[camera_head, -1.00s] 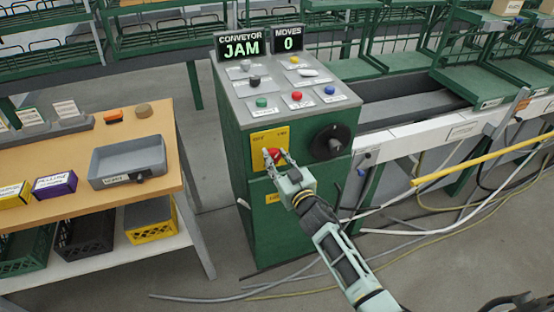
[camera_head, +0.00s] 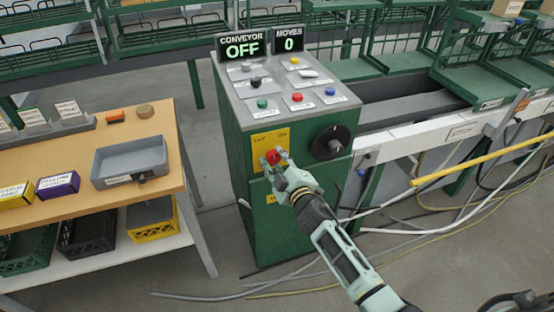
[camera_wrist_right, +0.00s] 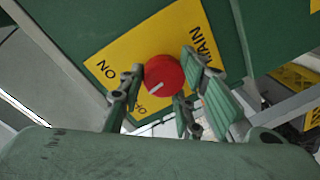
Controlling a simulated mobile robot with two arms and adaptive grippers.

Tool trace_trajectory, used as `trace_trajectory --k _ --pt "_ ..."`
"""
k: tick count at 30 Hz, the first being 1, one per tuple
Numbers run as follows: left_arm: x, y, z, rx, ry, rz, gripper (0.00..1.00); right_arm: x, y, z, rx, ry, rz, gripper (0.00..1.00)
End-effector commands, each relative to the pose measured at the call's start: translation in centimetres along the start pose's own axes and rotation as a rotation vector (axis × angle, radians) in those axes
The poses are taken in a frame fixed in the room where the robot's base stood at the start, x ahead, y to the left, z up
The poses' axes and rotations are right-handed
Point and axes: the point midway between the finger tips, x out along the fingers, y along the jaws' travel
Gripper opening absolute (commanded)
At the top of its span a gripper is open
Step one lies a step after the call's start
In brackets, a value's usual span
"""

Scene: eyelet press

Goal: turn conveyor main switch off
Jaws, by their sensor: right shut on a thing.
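The red round main switch knob (camera_head: 273,156) sits on a yellow plate (camera_head: 270,137) on the front of the green control cabinet (camera_head: 240,185). In the right wrist view the knob (camera_wrist_right: 164,75) shows a white line on its face, and the plate (camera_wrist_right: 120,50) reads ON and MAIN, with OFF partly hidden. My right gripper (camera_head: 277,165) is shut on the knob, with fingers on both sides of it. The conveyor display (camera_head: 242,46) on top reads OFF. My left gripper is not in view.
A black rotary dial (camera_head: 330,143) is just right of the knob. Several coloured buttons cover the sloped top panel (camera_head: 278,112). A wooden table (camera_head: 85,150) with a grey tray (camera_head: 130,160) stands at the left. Loose cables (camera_head: 240,296) lie on the floor.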

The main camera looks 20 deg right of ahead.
Motion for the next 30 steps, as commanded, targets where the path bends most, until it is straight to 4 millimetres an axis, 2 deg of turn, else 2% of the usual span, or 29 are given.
trace_trajectory --k 1,15,30 --pt "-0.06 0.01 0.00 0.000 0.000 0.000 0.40 0.16 0.72 -0.19 -0.047 -0.001 0.010 0.05" --pt "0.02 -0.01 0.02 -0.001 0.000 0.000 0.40 0.21 0.68 -0.63 -0.423 -0.032 0.010 0.05" --pt "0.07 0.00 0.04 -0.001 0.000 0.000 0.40 0.24 0.70 -0.86 -0.568 -0.044 0.011 0.05"
